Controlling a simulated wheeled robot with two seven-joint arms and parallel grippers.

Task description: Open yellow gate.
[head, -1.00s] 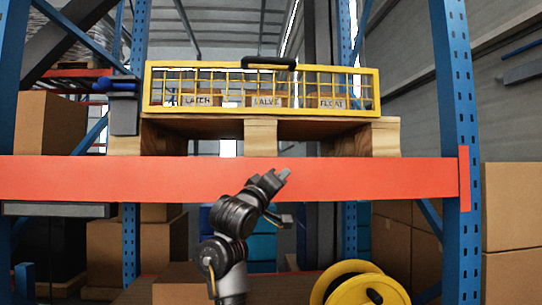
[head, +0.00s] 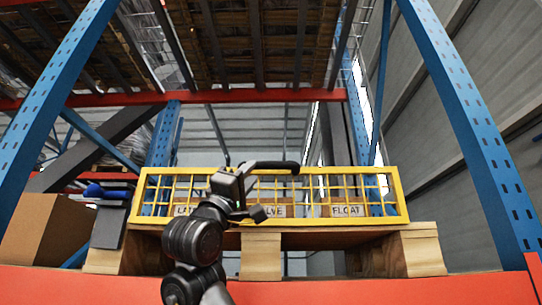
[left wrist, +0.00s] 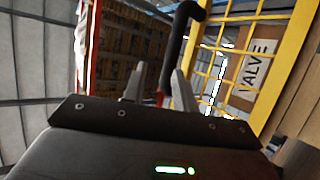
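The yellow mesh gate (head: 400,194) stands upright across the front of a wooden pallet on the rack shelf. Its black handle (head: 276,167) runs along the top rail; it also shows in the left wrist view (left wrist: 178,42), as does the gate's yellow frame (left wrist: 285,88). My left gripper (head: 241,172) is in front of the gate at the handle's left end and hides part of the mesh. In the left wrist view the fingers of the left gripper (left wrist: 158,85) are apart, with the handle's lower end appearing between them. Contact cannot be told. My right gripper is out of view.
Labelled boxes, one reading FLOAT (head: 347,210), sit behind the mesh. A blue-topped grey device (head: 108,222) is left of the gate. An orange beam (head: 400,288) crosses below the pallet (head: 260,256). Blue uprights (head: 470,125) stand on both sides.

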